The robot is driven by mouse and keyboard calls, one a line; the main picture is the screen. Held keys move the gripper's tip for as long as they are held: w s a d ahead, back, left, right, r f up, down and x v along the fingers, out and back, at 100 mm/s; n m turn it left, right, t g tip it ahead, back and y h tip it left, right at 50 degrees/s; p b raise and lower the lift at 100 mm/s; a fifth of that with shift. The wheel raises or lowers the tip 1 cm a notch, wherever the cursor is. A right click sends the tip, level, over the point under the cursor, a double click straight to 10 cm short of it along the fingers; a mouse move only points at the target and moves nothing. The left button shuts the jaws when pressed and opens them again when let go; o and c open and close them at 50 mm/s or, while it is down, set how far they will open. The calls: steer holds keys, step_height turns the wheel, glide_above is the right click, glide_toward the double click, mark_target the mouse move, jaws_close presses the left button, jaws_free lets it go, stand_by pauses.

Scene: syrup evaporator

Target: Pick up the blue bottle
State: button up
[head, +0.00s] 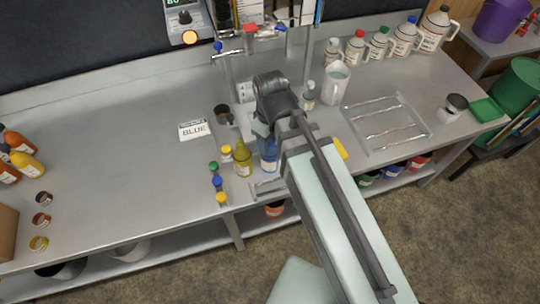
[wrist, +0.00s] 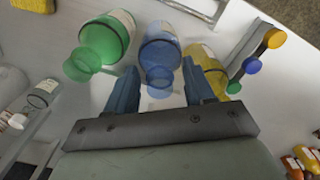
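The blue bottle (wrist: 160,55) stands on the steel counter in the wrist view, with its neck between and ahead of my gripper's fingers. In the head view the blue bottle (head: 268,156) is partly hidden by my arm. My gripper (wrist: 160,85) is open, with one finger on each side of the bottle's neck end; I cannot tell whether either touches it. A green bottle (wrist: 106,40) stands left of it in the wrist view, and a yellow bottle (wrist: 206,68) stands right of it, close to the right finger. A card reading "BLUE" (head: 194,130) lies on the counter.
A white pitcher (head: 336,84), a tray with rods (head: 386,120) and several jugs (head: 405,36) are to the right. The left counter is mostly clear.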

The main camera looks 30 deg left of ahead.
jaws_close()
stand_by(0.3)
steer(key=shift+r, duration=0.15)
